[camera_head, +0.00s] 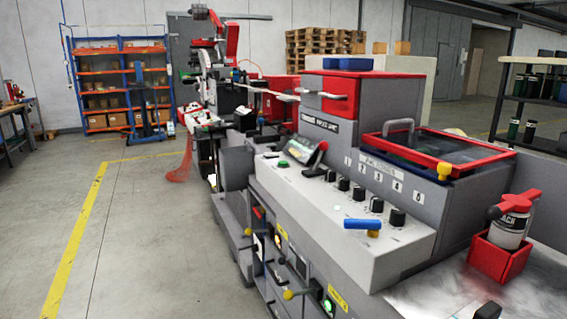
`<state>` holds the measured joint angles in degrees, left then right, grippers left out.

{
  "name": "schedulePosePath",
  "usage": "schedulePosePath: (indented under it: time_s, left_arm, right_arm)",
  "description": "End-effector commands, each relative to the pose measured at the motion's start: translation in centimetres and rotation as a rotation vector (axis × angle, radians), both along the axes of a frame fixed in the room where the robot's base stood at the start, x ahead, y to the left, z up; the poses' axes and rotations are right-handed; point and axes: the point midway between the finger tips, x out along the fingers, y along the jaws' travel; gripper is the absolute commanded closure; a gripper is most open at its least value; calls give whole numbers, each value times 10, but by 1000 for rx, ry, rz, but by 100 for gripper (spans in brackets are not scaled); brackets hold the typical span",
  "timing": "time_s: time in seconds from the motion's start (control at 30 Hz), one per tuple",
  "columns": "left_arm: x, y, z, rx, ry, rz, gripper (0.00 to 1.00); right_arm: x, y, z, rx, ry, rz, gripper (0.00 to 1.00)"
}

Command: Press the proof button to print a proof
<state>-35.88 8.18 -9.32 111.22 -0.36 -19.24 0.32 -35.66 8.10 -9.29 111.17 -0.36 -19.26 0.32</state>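A grey and red label machine (400,262) fills the middle and right. On its sloping white control panel (330,218) is a small green button (283,163) near the far left end, beside a small display (297,149). A row of several black knobs (359,193) runs to the right of it. A lit green button (327,304) sits low on the front face. The labels are too small to read, so I cannot tell which button is the proof button. Neither of my grippers is in view.
A blue-handled lever (362,224) lies across the panel's near part. A white bottle (511,224) stands in a red holder (496,261) at the right. Levers with coloured knobs stick out from the front face. Open floor (150,240) with a yellow line lies left of the machine.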

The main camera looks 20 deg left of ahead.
Motion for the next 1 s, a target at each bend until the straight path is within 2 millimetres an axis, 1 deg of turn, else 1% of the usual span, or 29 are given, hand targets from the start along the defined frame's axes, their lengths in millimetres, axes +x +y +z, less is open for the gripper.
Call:
schedulePosePath:
  time_s: [0.03, 0.2, 1.0]
  left_arm:
    - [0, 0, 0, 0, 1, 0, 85]
    - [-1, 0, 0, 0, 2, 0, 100]
    - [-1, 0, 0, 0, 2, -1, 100]
  right_arm:
    - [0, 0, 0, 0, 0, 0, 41]
    - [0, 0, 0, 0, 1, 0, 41]
    - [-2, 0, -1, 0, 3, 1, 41]
